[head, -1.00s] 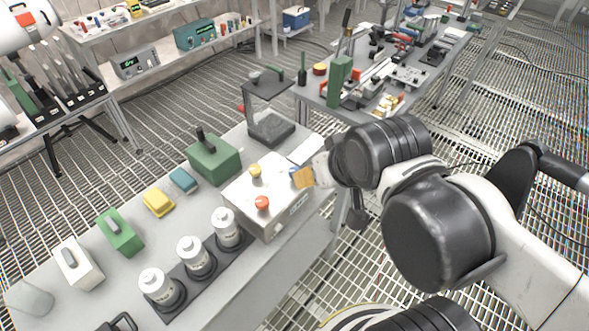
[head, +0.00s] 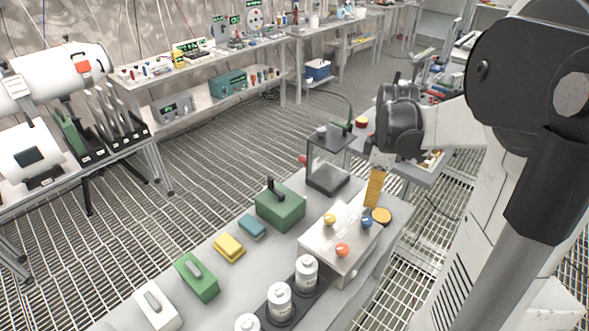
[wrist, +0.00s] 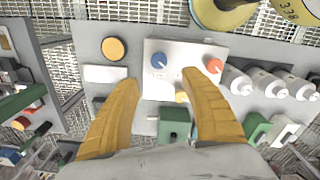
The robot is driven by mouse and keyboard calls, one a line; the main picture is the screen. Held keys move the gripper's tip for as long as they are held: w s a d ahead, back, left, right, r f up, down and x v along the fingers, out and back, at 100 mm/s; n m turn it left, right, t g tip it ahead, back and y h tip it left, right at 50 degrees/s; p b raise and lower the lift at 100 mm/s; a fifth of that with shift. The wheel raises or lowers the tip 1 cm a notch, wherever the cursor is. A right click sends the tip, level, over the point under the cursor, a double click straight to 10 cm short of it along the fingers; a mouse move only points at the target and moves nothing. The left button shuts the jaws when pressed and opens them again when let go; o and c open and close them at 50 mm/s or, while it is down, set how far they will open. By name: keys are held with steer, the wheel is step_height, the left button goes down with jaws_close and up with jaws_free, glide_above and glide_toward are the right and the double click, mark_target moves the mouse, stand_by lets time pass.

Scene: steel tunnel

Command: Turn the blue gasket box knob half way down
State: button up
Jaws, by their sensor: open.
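The gasket box is a pale metal box (head: 318,244) on the bench, with a blue knob (head: 366,221), a yellow knob (head: 329,219) and an orange-red knob (head: 342,250) on top. In the wrist view the blue knob (wrist: 158,61) has a pale pointer mark and lies ahead of and between the fingertips. The orange-red knob (wrist: 213,66) is just past the right fingertip, and the yellow knob (wrist: 181,97) is partly hidden by that finger. My gripper (head: 373,200) has yellow fingers pointing down by the blue knob. In the wrist view it (wrist: 160,80) is open and empty.
An orange disc (head: 381,215) lies beside the box. A green box with a black handle (head: 281,207) and a dark-based stand (head: 327,180) are behind. White-capped canisters (head: 306,272) stand in front. Smaller blocks, including a yellow one (head: 229,247), line the bench to the left.

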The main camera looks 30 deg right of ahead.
mark_target(369, 220)
steer(key=f+b, duration=0.1)
steer(key=f, duration=0.2)
steer(key=f+b, duration=0.1)
steer(key=f, duration=0.3)
steer(key=f+b, duration=0.2)
steer(key=f, duration=0.2)
steer(key=shift+d+f, duration=0.15)
steer(key=shift+d, duration=0.15)
jaws_close()
